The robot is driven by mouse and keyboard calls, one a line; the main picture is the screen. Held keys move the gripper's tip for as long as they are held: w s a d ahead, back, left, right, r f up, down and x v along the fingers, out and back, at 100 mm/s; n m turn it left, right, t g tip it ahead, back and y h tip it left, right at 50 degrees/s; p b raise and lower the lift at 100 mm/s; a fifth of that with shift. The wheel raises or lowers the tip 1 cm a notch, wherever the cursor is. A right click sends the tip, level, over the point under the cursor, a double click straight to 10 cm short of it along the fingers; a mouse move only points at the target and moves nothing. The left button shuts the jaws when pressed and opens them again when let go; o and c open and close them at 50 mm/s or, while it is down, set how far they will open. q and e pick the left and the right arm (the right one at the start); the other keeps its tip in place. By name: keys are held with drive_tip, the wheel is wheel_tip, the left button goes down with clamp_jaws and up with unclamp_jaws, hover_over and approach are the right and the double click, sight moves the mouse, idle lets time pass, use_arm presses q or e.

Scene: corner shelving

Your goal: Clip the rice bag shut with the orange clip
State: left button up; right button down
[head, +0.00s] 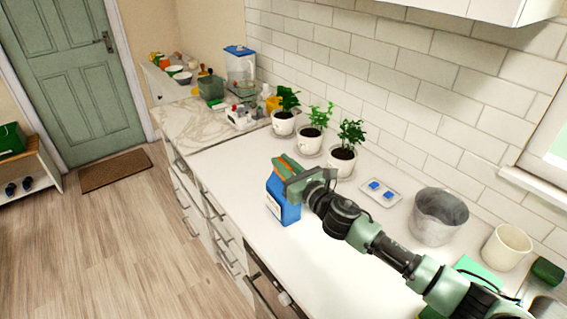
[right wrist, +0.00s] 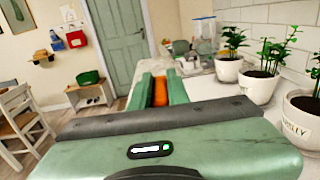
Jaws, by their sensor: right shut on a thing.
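The rice bag (head: 281,205), blue with a white patch, stands upright near the front edge of the white counter. My right gripper (head: 286,166) is at the top of the bag, its fingers pointing left. It is shut on the orange clip (right wrist: 159,92), which shows between the green fingers in the right wrist view. In the head view a thin orange strip shows at the gripper, over the bag's top. The gripper hides part of that top, so I cannot tell how far the clip grips it. The bag cannot be made out in the right wrist view. My left gripper is not in view.
Three potted plants (head: 343,161) stand along the wall behind the bag. A small tray (head: 376,200) with blue pieces and a metal bucket (head: 437,217) are to the right. A blue-lidded container (head: 240,66) and clutter fill the far end. Counter left of the bag is clear.

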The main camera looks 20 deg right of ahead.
drive_tip(key=shift+f+b, duration=0.3)
drive_tip(key=shift+f, duration=0.2)
drive_tip(key=c, duration=1.3)
unclamp_jaws()
drive_tip(key=shift+r, duration=0.1)
drive_tip(key=b+v, duration=0.2)
drive_tip(key=v, duration=0.5)
drive_tip(key=shift+s+d, duration=0.1)
drive_tip(key=shift+s, duration=0.3)
